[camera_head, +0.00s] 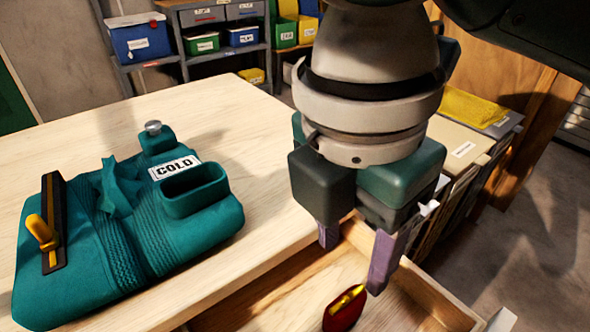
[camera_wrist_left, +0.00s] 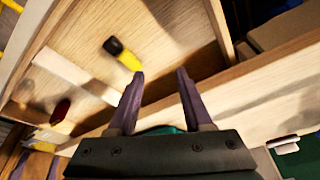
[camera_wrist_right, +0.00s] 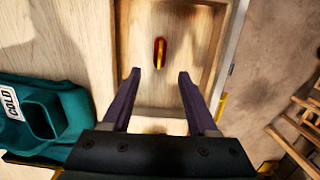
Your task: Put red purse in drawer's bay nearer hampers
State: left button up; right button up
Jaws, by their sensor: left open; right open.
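The small red purse (camera_head: 343,312) with a yellow strip lies on the floor of the open wooden drawer (camera_head: 432,290). It also shows in the right wrist view (camera_wrist_right: 160,52), just beyond my fingertips, and in the left wrist view (camera_wrist_left: 60,110). My right gripper (camera_head: 353,262) is open and empty above the drawer, its fingers pointing down, apart from the purse. My left gripper (camera_wrist_left: 158,78) is open and empty and outside the head view. In the left wrist view a pale divider (camera_wrist_left: 75,77) separates the purse from a yellow-and-black object (camera_wrist_left: 122,54).
A teal bag-like item marked COLD (camera_head: 110,250) lies on the wooden tabletop (camera_head: 240,120) left of the drawer. Labelled upright bins (camera_head: 462,150), one topped with yellow cloth (camera_head: 470,105), stand beyond the drawer. A shelf with coloured boxes (camera_head: 138,38) is at the back.

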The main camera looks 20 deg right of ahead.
jog(key=s+a+f+m+t+y, duration=0.1)
jog(key=s+a+f+m+y, duration=0.1)
jog(key=s+a+m+y, duration=0.5)
jog(key=s+d+f+m+h, duration=0.1)
jog(key=d+m, duration=0.3)
jog(key=s+d+f+m+t+h, duration=0.1)
jog(key=d+m+h, duration=0.1)
jog(key=d+m, duration=0.2)
jog(key=s+d+f+m+t+h, duration=0.1)
jog(key=s+d+m+h, duration=0.1)
jog(key=d+m, duration=0.3)
jog(key=shift+d, duration=0.6)
